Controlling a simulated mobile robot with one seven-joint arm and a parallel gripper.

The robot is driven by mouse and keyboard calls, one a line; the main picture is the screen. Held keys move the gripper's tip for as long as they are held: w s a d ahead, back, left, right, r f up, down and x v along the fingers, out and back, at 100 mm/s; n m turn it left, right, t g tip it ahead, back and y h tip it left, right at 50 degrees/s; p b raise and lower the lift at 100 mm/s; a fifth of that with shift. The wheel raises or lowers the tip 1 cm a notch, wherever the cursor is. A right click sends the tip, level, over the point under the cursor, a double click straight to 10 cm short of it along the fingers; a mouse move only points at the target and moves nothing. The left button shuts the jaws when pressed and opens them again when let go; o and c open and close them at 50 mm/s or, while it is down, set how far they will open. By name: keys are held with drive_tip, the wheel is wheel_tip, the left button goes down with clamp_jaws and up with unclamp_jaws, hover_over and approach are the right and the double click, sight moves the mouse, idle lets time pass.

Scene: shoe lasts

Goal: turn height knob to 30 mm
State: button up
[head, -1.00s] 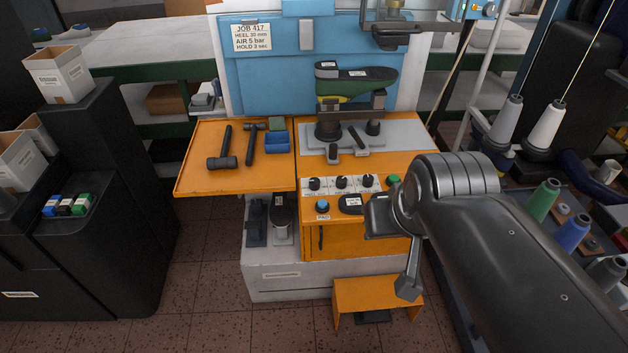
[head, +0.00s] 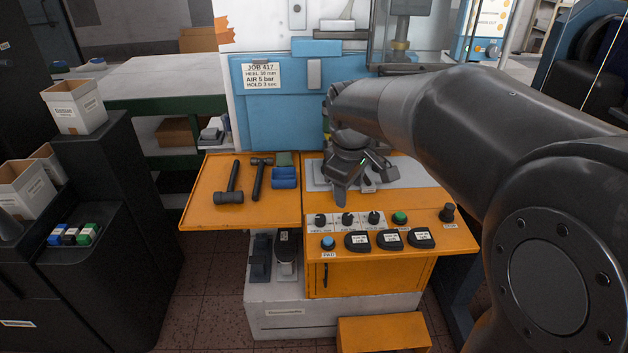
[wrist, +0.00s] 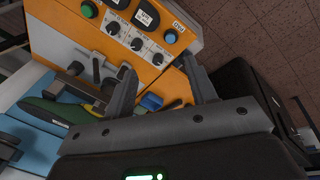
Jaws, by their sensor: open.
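A row of three black knobs sits on a white strip of the orange control panel in the head view: left knob (head: 321,220), middle knob (head: 347,219) and right knob (head: 374,218). The small print under them is too small to read, so I cannot tell which sets height. In the wrist view the left knob (wrist: 158,59), middle knob (wrist: 136,44) and right knob (wrist: 113,28) also show. My gripper (head: 358,190) is open and empty, above and behind the knob row. In the wrist view its fingertips (wrist: 158,64) frame the left knob from a distance.
A job card (head: 262,75) reads "HEEL 30 mm". A green button (head: 400,218), blue button (head: 327,242) and several black pads (head: 389,239) surround the knobs. Hammers (head: 230,185) and a blue bin (head: 285,177) lie on the left tray. The green last (wrist: 50,112) is close to my gripper.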

drive_tip(key=w+a+f+n+g, duration=0.1)
drive_tip(key=w+a+f+n, duration=0.25)
drive_tip(key=w+f, duration=0.45)
drive_tip(key=n+g, duration=0.1)
drive_tip(key=n, duration=0.3)
hover_over(321, 217)
wheel_tip(321, 217, down, 4)
drive_tip(key=f, duration=0.1)
drive_tip(key=shift+y, duration=0.4)
wheel_tip(321, 217, down, 10)
drive_tip(key=shift+f, duration=0.25)
drive_tip(key=shift+c, duration=0.3)
drive_tip(key=c, duration=0.9)
